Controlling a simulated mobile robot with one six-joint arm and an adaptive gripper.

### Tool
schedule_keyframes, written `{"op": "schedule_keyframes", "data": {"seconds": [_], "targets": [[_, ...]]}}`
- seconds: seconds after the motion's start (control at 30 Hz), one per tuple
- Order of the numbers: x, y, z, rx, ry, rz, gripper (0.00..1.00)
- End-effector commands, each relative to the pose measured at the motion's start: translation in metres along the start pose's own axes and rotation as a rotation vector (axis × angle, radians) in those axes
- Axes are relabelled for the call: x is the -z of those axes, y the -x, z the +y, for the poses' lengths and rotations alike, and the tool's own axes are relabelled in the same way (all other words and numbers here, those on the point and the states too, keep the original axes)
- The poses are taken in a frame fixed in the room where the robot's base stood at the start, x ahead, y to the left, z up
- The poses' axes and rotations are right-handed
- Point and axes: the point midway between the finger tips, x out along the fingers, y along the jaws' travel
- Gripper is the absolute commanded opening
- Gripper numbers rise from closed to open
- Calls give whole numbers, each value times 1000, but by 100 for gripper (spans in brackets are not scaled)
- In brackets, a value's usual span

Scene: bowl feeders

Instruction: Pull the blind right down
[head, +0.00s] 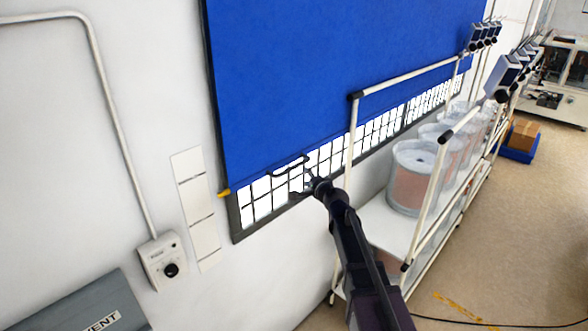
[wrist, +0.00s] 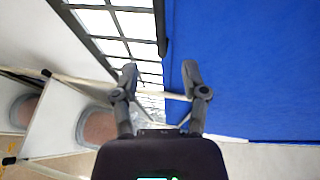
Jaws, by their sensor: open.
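The blue blind (head: 320,70) hangs over a barred window (head: 265,205) and leaves a strip of panes showing below its lower edge. A yellow piece (head: 224,193) sits at its lower left corner. My gripper (head: 304,180) is at the lower edge, in front of the panes. In the wrist view, my gripper (wrist: 160,75) is open and empty, its fingers either side of the line of the blind's edge. A dark bar (wrist: 162,30) lies along that edge beyond the fingertips. The blind (wrist: 250,70) fills the right side. I cannot tell whether the fingers touch anything.
A white-framed rack (head: 385,215) with clear round bowl feeders (head: 412,175) stands close to the right of my arm. A wall control box (head: 163,260) and a grey vent (head: 85,305) are at the left. Open floor (head: 540,240) lies at the right.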

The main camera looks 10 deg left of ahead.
Motion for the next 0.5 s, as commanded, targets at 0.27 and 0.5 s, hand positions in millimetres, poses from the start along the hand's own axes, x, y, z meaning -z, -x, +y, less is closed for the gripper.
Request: {"op": "schedule_keyframes", "data": {"seconds": [0.27, 0.5], "targets": [[1, -44, 1, 0, 2, -1, 57], [1, -81, 1, 0, 2, 0, 57]]}}
